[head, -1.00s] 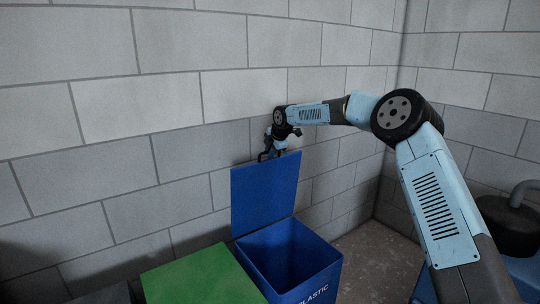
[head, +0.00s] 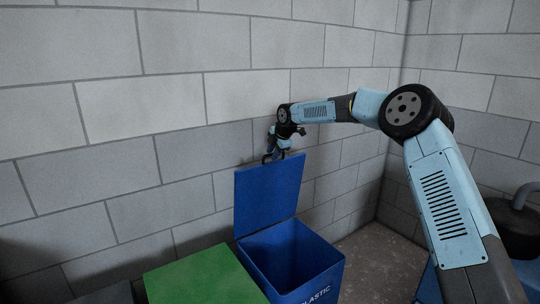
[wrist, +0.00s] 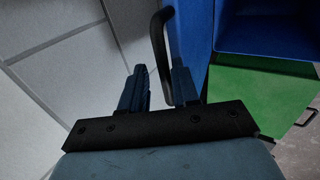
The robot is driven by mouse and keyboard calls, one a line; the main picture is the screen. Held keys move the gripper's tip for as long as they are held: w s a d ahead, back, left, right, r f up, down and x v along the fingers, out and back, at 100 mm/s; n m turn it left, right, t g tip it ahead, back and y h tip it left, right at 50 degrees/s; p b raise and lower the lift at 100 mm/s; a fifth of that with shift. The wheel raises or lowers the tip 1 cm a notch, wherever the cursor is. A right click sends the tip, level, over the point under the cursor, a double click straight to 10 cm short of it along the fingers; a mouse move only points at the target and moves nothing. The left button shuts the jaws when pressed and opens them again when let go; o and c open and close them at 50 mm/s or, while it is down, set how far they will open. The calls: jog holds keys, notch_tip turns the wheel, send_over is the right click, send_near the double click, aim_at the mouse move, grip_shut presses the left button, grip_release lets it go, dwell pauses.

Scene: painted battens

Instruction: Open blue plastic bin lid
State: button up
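The blue plastic bin (head: 318,268), marked "PLASTIC", stands against the block wall with its top open. Its blue lid (head: 268,196) is swung up nearly upright at the back, and the bin's interior shows. My gripper (head: 274,153) is at the lid's top edge. In the wrist view the fingers of my gripper (wrist: 158,84) are apart, with the lid's black handle (wrist: 157,38) reaching down between them, close to the right finger. The lid (wrist: 190,40) shows edge-on beside the handle. I see no clear grip on the handle.
A green bin lid (head: 205,276) lies shut just left of the blue bin. The grey block wall (head: 120,120) is close behind the lid and my gripper. A dark rounded object with a pipe (head: 510,220) stands at the right. Some floor (head: 375,255) shows right of the blue bin.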

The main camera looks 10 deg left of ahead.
jog(key=v, duration=1.2)
jog(key=shift+s+a, duration=0.15)
jog(key=shift+a, duration=0.2)
jog(key=shift+r, duration=0.15)
